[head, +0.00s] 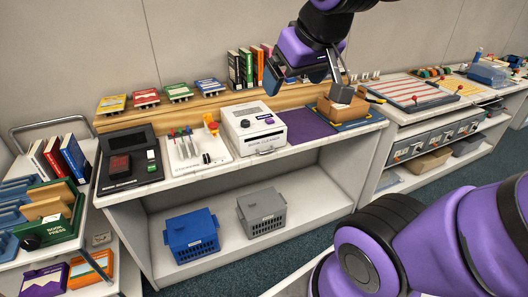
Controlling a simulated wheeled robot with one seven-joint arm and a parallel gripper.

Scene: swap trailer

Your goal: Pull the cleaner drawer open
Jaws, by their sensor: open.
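A white box-shaped device (252,118), which looks like the cleaner, stands on the middle of the counter. A small purple mark is on its top, and a label too small to read surely is on its front. Its drawer front (264,146) faces the room; I cannot tell any gap around it. My gripper (306,86) hangs from above, to the right of the device and higher than it. The gripper is open, with nothing seen between its fingers, and apart from the device.
A white panel with coloured knobs (196,150) and a black device (131,161) stand left of it. A purple mat (300,124) lies right, then a brown box (343,108). Books stand behind. Blue (191,236) and grey (262,212) baskets sit on the shelf below.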

